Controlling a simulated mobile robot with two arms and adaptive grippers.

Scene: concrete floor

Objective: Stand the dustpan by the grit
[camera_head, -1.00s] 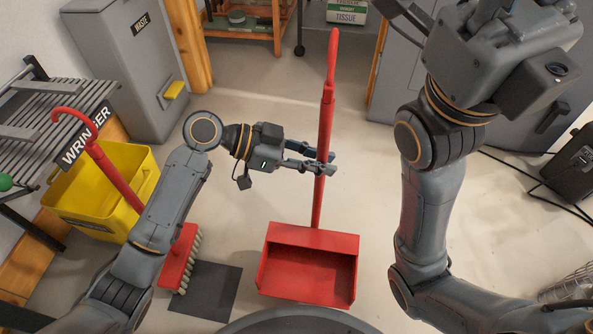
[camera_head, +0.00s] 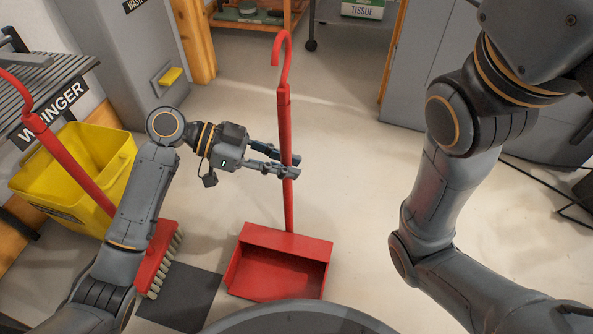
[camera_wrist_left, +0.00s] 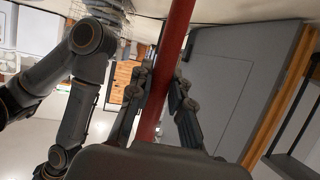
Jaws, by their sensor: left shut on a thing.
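The red dustpan (camera_head: 316,256) has a long upright handle (camera_head: 285,110) with a hooked top. Its pan is low over the floor, open side towards me; I cannot tell whether it touches the floor. My left gripper (camera_head: 291,170) is shut on the handle, about halfway up. In the left wrist view the red handle (camera_wrist_left: 178,40) runs between the two fingers (camera_wrist_left: 156,115). My right arm shows at the right of the head view, but its gripper is out of view. I cannot make out any grit on the pale floor.
A red brush (camera_head: 157,258) stands beside a dark floor mat (camera_head: 180,298), left of the pan. A yellow wringer bucket (camera_head: 100,155) is at the left, with a grey waste bin (camera_head: 125,60) behind. A grey cabinet (camera_head: 425,70) stands back right. Floor right of the dustpan looks clear.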

